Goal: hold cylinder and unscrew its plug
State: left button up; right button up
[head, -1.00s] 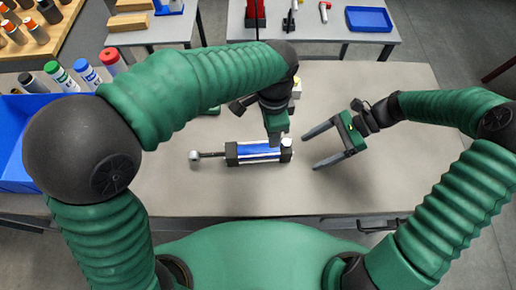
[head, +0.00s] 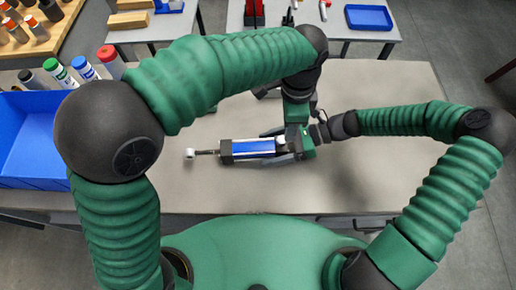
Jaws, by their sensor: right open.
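The cylinder (head: 252,147) lies on the grey table, with a blue body, a dark block at its left end and a rod ending in a pale eye (head: 189,154) to the left. Its right end is largely hidden by my grippers, and I cannot make out the plug. My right gripper (head: 272,146) comes in from the right, open, with one finger on the far side and one on the near side of the cylinder's right end. I cannot tell if they touch it. My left gripper (head: 296,128) points down over the cylinder's right end; its fingers are mostly hidden.
A blue bin (head: 30,140) stands at the table's left edge, beside several capped bottles (head: 88,70). Benches behind hold a blue tray (head: 368,17) and wooden blocks (head: 128,20). The table's front and right are clear.

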jog(key=shift+a+f, duration=0.15)
jog(key=shift+a, duration=1)
jog(key=shift+c, duration=0.3)
jog(key=shift+d, duration=0.5)
jog(key=c, duration=0.9)
jog(key=shift+a, duration=0.1)
grip_shut()
jog(key=o, duration=1)
grip_release()
jog(key=shift+a, duration=0.1)
